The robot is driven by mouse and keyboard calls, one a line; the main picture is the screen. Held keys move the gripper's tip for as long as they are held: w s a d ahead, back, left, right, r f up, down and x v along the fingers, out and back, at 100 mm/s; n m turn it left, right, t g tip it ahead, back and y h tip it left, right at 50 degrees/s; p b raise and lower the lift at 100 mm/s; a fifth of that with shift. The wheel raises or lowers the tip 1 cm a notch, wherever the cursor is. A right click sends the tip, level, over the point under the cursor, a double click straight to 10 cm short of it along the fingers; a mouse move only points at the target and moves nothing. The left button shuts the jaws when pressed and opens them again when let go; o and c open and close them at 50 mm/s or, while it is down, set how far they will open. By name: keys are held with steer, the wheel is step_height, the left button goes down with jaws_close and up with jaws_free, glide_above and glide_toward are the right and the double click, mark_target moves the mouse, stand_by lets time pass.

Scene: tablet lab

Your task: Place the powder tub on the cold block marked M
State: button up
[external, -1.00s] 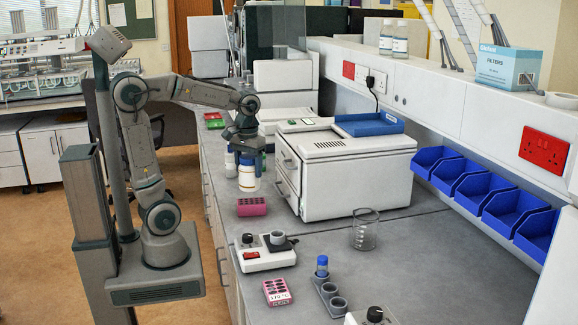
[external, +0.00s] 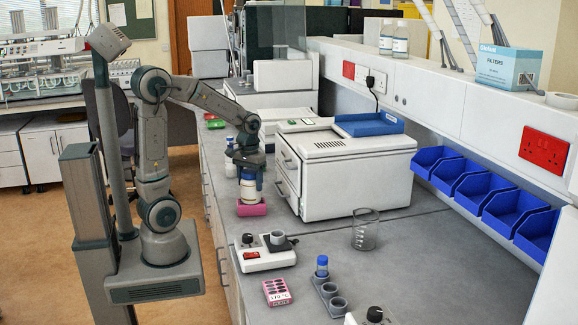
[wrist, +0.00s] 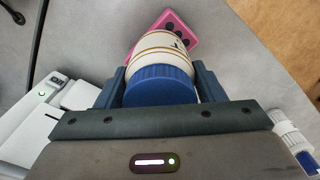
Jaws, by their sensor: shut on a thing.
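The powder tub is white with a blue lid; its body (external: 249,192) shows below my gripper (external: 249,174). In the wrist view the gripper (wrist: 160,86) is shut around the tub (wrist: 163,48), a finger on each side of the blue lid. A pink cold block (external: 251,210) lies on the bench directly under the tub. In the wrist view this block (wrist: 182,24) sticks out past the tub's base, with dark wells showing. I cannot tell whether the tub touches the block. I cannot read an M on the block.
Another pink block (external: 277,292) with a white label lies nearer the front. A white device (external: 265,253) and a grey holder with a blue-capped vial stand near it. A big white machine (external: 345,170) is close to the right. A white container (external: 230,168) stands behind my gripper.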

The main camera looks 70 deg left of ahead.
steer(key=shift+f, duration=0.15)
steer(key=o, duration=1.2)
step_height(320, 180, up, 12)
steer(key=shift+r, duration=0.15)
steer(key=s+d+f+m+t, duration=0.1)
steer(key=s+d+f+m, duration=0.1)
steer(key=d, duration=0.2)
steer(key=s+d+f+m+t, duration=0.1)
steer(key=s+d+f+m, duration=0.2)
steer(key=d, duration=0.1)
steer(key=s+d+f+m+t, duration=0.1)
steer(key=s+d+f+m, duration=0.2)
steer(key=d, duration=0.1)
steer(key=shift+d+f, duration=0.15)
steer(key=shift+d, duration=0.05)
